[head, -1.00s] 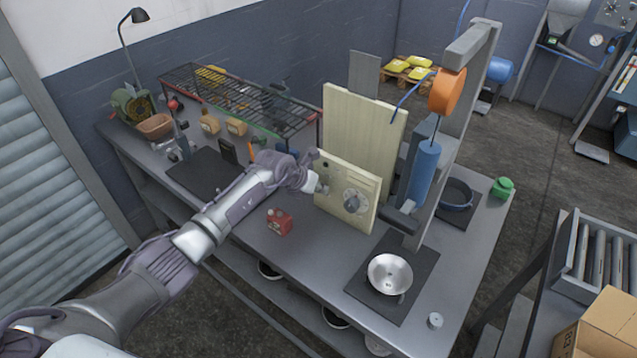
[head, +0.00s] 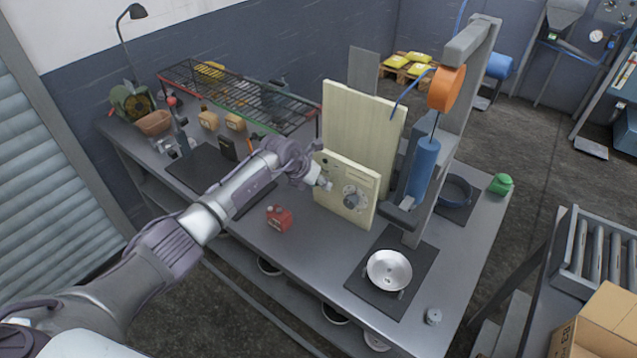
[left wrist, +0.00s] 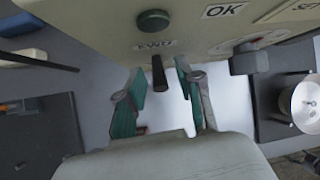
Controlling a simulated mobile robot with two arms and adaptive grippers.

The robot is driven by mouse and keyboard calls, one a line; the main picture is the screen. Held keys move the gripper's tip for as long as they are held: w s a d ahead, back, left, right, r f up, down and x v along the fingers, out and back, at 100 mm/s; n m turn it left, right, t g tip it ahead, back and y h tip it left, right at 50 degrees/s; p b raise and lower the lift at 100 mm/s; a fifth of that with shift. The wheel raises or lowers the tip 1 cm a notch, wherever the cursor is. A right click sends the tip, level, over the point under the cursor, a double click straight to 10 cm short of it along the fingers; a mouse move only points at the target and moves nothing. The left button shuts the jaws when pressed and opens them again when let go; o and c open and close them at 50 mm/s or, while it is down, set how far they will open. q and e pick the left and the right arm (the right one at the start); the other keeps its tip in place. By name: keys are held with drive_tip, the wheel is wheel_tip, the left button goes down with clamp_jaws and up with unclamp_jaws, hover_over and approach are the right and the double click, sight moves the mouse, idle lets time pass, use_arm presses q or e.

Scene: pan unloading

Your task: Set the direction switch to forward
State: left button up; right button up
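The cream control panel (head: 345,190) stands upright on the bench in the head view. In the left wrist view its face (left wrist: 110,25) fills the top, with a green round lamp or button (left wrist: 153,21) above a small label that seems to read FWD. A short black switch lever (left wrist: 158,68) sticks out below the label. My left gripper (left wrist: 160,82) is open, its green-padded fingers on either side of the lever with gaps visible. In the head view the left gripper (head: 324,183) is at the panel's left part, partly covering the switch. My right gripper is not in view.
A round dial (head: 354,197) is right of the switch on the panel; its dark knob (left wrist: 248,60) is near the right finger. A red can (head: 279,218) stands in front of the panel. A metal pan (head: 389,270) sits on a dark mat (head: 365,295) to the right.

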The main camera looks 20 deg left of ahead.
use_arm(q)
drive_tip(key=v, duration=1.2)
drive_tip(key=shift+d, duration=0.1)
